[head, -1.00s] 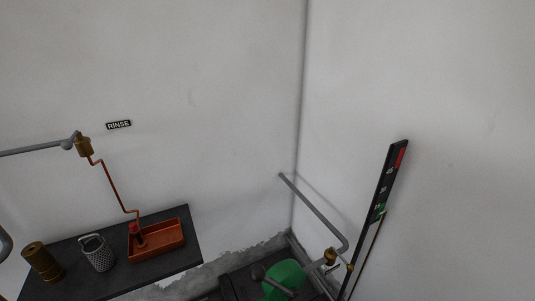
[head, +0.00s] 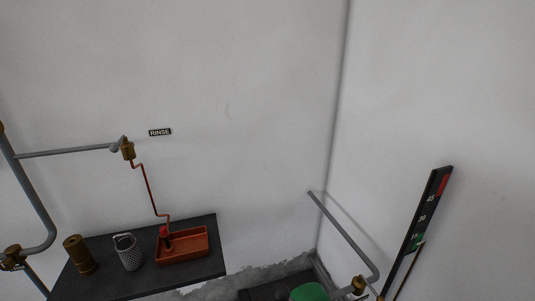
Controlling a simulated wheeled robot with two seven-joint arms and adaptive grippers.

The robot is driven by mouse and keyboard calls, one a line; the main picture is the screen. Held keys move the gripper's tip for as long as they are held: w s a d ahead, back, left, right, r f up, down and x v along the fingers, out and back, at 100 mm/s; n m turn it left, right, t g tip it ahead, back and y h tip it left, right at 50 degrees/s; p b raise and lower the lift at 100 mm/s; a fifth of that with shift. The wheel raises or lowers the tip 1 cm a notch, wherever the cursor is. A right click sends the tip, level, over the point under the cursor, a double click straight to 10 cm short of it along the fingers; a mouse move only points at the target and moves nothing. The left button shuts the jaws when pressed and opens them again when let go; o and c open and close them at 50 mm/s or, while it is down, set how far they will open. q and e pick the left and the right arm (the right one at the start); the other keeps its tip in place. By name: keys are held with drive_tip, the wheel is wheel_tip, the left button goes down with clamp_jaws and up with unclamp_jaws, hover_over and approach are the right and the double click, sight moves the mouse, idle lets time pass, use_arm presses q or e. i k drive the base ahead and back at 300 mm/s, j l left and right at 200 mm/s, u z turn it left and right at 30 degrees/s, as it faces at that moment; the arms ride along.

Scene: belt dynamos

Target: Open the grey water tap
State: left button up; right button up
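A grey pipe runs along the wall to a brass valve (head: 128,151) with a small grey knob (head: 114,148) beside it, left of the RINSE sign (head: 160,132). A thin copper pipe (head: 148,188) drops from it towards an orange tray. Another brass fitting (head: 358,285) sits at the bottom right, at the lower end of a grey pipe (head: 345,237). A third brass fitting (head: 13,251) is at the left edge on a bent grey pipe (head: 33,195). I cannot tell which is the grey water tap or whether it is open. Neither gripper is in view.
A dark shelf (head: 100,285) carries a brass cylinder (head: 78,256), a perforated metal cup (head: 128,254) and the orange tray (head: 183,256). A black gauge board (head: 427,212) with red and green bands stands at right. A green rounded object (head: 308,292) is cut off below.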

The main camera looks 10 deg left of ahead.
sight(114, 148)
drive_tip(key=u, duration=1.5)
